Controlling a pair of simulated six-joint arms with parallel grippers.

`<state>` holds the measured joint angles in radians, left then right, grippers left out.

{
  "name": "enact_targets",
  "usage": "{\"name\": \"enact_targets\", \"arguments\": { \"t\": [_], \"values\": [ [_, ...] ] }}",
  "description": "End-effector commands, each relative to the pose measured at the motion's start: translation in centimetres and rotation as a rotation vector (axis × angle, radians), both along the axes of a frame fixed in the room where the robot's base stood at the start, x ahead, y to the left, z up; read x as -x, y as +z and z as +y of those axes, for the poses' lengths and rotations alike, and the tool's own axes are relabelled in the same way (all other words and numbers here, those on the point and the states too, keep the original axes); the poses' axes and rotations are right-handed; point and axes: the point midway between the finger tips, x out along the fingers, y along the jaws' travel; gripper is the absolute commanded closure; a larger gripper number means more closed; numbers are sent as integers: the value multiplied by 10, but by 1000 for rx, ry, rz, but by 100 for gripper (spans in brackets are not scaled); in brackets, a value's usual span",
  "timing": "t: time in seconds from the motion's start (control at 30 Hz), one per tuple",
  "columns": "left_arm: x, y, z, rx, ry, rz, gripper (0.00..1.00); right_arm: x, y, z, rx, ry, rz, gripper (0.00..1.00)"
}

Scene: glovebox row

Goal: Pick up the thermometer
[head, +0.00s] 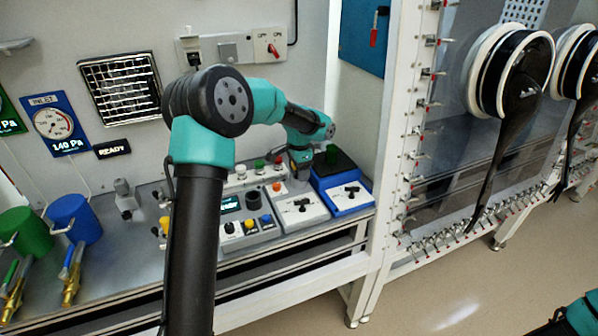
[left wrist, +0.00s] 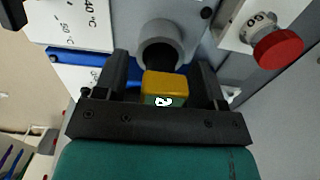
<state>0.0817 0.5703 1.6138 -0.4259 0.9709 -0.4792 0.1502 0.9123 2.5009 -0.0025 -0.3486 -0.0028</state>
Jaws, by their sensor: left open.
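My left gripper (head: 300,162) is over the back of the bench, near the blue-based box; it also shows in the left wrist view (left wrist: 160,72). Its jaws are open, with one finger on each side of a small yellow-topped block (left wrist: 166,82) with a green side and a white mark. I cannot tell whether the fingers touch it. A grey round tube (left wrist: 178,53) with a dark opening is just beyond the block. I cannot tell for sure whether the block or the tube belongs to the thermometer. The arm hides part of the bench in the head view. My right gripper is out of view.
A blue-based box (head: 353,204) and a white control box (head: 300,217) stand on the bench. A red knob (left wrist: 277,49) is at the right in the wrist view. Blue (head: 76,218) and green (head: 22,233) cylinders stand at the left. A white frame post (head: 401,130) rises at the right.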

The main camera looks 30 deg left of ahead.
Motion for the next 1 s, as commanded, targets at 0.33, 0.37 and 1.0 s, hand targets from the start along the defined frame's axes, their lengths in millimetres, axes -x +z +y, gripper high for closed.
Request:
{"name": "enact_targets", "arguments": {
  "t": [0.33, 0.37, 1.0],
  "values": [
    [0, 0, 0, 0, 0, 0, 36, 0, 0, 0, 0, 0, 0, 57],
    [0, 0, 0, 0, 0, 0, 36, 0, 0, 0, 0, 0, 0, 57],
    [0, 1, 0, 0, 0, 0, 95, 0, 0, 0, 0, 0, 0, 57]
  ]
}}
